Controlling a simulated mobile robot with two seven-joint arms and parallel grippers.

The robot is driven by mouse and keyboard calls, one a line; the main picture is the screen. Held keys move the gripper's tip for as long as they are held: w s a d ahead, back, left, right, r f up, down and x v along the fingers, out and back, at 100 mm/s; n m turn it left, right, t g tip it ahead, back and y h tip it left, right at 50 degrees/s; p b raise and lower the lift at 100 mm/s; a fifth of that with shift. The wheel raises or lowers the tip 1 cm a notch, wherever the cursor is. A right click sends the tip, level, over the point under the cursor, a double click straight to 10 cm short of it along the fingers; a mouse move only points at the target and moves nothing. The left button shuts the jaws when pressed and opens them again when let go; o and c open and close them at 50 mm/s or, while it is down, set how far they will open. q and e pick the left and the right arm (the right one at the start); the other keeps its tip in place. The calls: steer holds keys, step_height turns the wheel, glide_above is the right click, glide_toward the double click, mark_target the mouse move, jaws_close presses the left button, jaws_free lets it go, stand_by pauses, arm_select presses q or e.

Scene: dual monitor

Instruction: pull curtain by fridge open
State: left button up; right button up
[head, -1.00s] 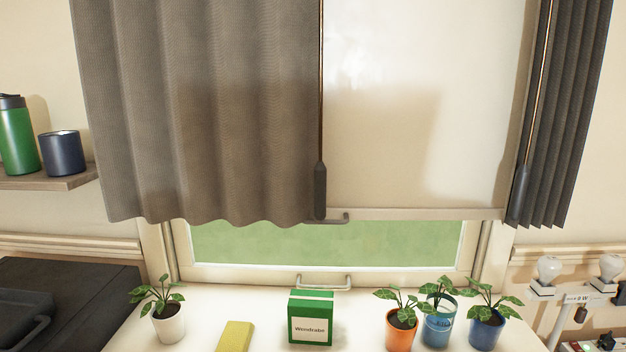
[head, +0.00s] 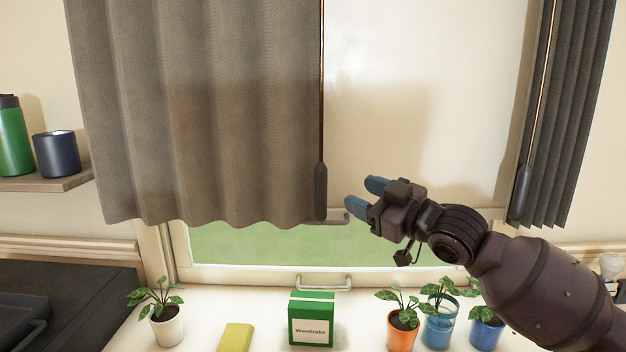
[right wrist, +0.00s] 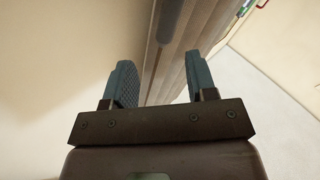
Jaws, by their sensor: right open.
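A wide grey-brown curtain (head: 200,110) covers the left part of the window. A wand with a dark handle (head: 321,190) hangs at its right edge. A narrow bunched curtain (head: 570,110) hangs at the right, with its own wand handle (head: 522,190). My right gripper (head: 365,194) is open and empty, a little right of the wide curtain's wand handle, its fingers pointing left. In the right wrist view, curtain folds (right wrist: 200,60) show behind and between the two open fingers (right wrist: 157,85). My left gripper is out of view.
A pale blind (head: 420,60) covers the upper window. On the sill stand a white-potted plant (head: 167,325), a yellow sponge (head: 235,337), a green box (head: 311,315) and several potted plants at right (head: 402,330). A shelf (head: 45,182) is at left.

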mark_target(321, 193)
steer(key=w+a+m+g, duration=0.2)
steer(key=w+a+m, duration=0.1)
steer(key=w+a, duration=0.4)
steer(key=shift+a+r+y, duration=0.25)
steer(key=shift+a+y, duration=0.05)
steer(key=shift+a, duration=0.9)
steer(key=shift+w, duration=0.1)
jaws_close()
